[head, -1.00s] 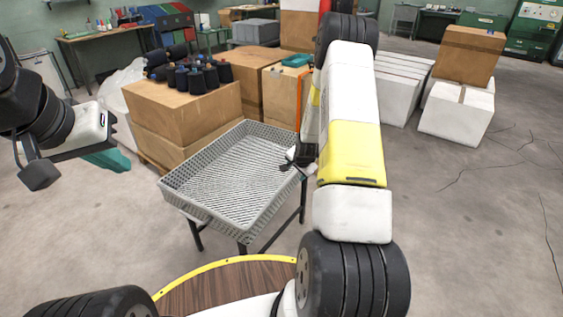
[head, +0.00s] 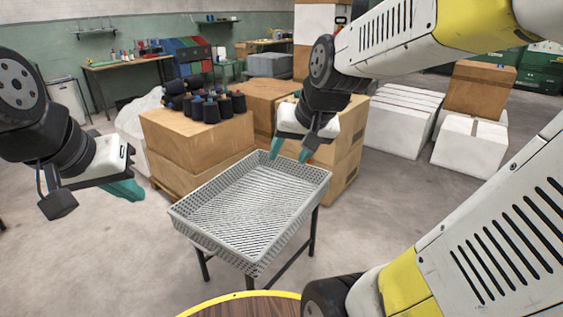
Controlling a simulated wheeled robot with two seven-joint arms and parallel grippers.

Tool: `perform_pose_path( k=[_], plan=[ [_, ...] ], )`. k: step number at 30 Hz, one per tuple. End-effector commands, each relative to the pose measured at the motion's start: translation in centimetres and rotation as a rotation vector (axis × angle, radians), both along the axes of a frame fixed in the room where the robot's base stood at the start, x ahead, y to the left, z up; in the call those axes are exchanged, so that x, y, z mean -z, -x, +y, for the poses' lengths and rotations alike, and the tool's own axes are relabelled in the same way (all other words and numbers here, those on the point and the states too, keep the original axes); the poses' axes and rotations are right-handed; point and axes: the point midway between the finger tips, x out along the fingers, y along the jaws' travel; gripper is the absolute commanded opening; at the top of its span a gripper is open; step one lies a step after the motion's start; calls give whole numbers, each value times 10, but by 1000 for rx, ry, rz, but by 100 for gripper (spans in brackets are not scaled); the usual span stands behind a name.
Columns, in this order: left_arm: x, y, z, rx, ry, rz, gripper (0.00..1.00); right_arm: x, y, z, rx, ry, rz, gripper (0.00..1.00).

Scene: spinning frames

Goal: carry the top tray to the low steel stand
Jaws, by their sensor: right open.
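A grey, perforated, shallow tray (head: 222,243) rests on a low stand with dark legs (head: 313,232). The tray looks empty, and no second tray shows. My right gripper (head: 291,152) is open, its two teal fingers pointing down and apart at the tray's far rim. I cannot tell whether they touch the rim, and nothing is between them. My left gripper (head: 123,190) is off to the left of the tray, clear of it. Its teal fingers overlap in this view, so its opening is unclear.
Cardboard boxes (head: 196,140) topped with dark thread cones (head: 205,108) stand just behind the tray. White boxes (head: 470,145) and another carton (head: 480,88) are at the back right. A workbench (head: 125,64) lines the back wall. Floor left of the stand is clear.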

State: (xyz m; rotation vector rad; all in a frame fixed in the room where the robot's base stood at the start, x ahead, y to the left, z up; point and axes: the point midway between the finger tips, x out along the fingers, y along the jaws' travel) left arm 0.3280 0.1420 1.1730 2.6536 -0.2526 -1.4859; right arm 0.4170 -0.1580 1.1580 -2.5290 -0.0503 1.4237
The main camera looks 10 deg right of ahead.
Motion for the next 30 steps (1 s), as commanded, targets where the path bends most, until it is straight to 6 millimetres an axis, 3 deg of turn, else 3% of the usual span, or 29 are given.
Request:
perform_pose_path(
  k=[1, 3, 9, 30],
  plan=[
    [0, 0, 0, 0, 0, 0, 0, -8, 22, 5, -42, 14, -15, 52],
    [0, 0, 0, 0, 0, 0, 0, -13, 47, 10, -94, 33, -19, 52],
    [0, 0, 0, 0, 0, 0, 0, -15, 85, 16, -179, 63, -23, 52],
    [0, 0, 0, 0, 0, 0, 0, -15, 89, 16, -186, 66, -22, 50]
  ],
)
